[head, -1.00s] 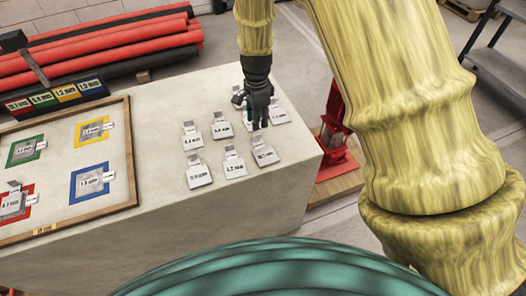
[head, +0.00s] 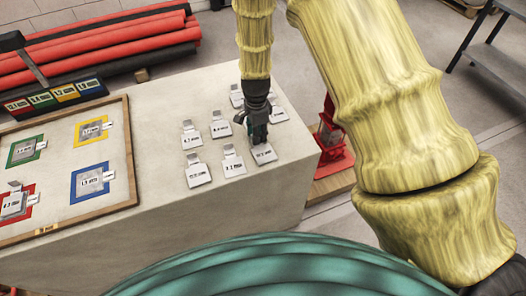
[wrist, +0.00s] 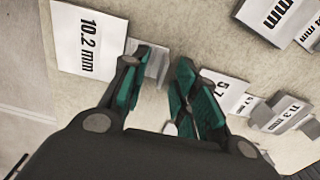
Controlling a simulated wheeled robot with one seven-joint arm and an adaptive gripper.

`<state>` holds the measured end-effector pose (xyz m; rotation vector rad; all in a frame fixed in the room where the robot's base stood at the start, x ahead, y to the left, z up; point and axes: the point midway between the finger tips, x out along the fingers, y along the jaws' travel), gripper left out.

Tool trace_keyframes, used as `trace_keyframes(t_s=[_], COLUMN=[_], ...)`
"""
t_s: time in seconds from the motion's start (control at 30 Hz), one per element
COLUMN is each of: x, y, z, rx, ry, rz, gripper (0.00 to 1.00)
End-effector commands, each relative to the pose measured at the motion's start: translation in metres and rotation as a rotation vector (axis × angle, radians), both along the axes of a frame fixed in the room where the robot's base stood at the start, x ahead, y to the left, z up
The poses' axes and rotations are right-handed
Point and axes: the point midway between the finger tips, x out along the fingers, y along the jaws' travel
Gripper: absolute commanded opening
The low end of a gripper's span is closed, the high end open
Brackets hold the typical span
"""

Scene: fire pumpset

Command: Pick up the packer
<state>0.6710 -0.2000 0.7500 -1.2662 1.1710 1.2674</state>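Several small pale packers with printed labels and raised tabs lie on the right part of the stone-like table top. My gripper (head: 257,135) is just behind the front-right packer (head: 264,154), pointing down. In the wrist view, my gripper (wrist: 160,80) is open, with teal pads on both fingers. The grey tab of the packer marked 10.2 mm (wrist: 88,40) shows at the gap between the fingertips. I cannot tell whether the fingers touch it. A packer marked 5.7 (wrist: 222,92) lies close beside the right finger, partly hidden by it.
A wooden-framed board (head: 128,160) with coloured squares is at the left, some squares holding packers. Other packers (head: 233,162) lie close around my gripper. A red stand (head: 332,140) is beyond the table's right edge. Red pipes (head: 100,50) lie behind.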

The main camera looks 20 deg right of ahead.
Motion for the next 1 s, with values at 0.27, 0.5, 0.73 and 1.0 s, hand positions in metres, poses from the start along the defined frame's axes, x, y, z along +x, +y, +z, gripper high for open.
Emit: trace_keyframes(t_s=[0.27,0.5,0.73,1.0], x=[0.000,0.000,0.000,0.001], y=[0.000,0.000,0.000,0.000], z=[0.000,0.000,0.001,0.016], rx=[0.000,0.000,0.000,-0.001], ry=[0.000,0.000,0.000,-0.003], rz=[0.000,0.000,0.000,0.000], gripper=[0.11,0.00,0.00,0.00])
